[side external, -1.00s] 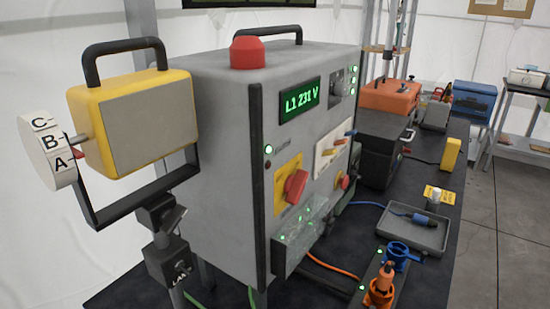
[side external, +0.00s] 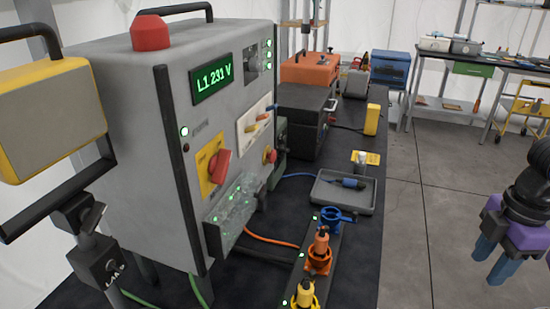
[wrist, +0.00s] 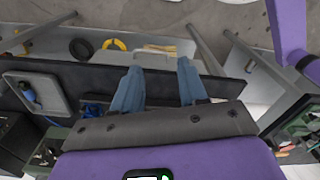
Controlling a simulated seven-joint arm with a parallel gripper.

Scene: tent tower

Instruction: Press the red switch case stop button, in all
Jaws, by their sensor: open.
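The grey switch case (side external: 130,110) stands on the dark bench at the left of the side view. A red dome-shaped button (side external: 151,33) sits on its top. A red rotary switch (side external: 219,165) sits on a yellow plate on the same face. My gripper (side external: 494,262), purple with blue fingers, is at the far right, beyond the bench edge and well apart from the case. In the wrist view its fingers (wrist: 158,72) are spread and empty.
A grey tray (side external: 340,205) with a blue connector, an orange post (side external: 321,248) and a yellow one (side external: 304,294) are on the bench in front of the case. A yellow box (side external: 50,115) on a stand is at left. The floor between bench and gripper is clear.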

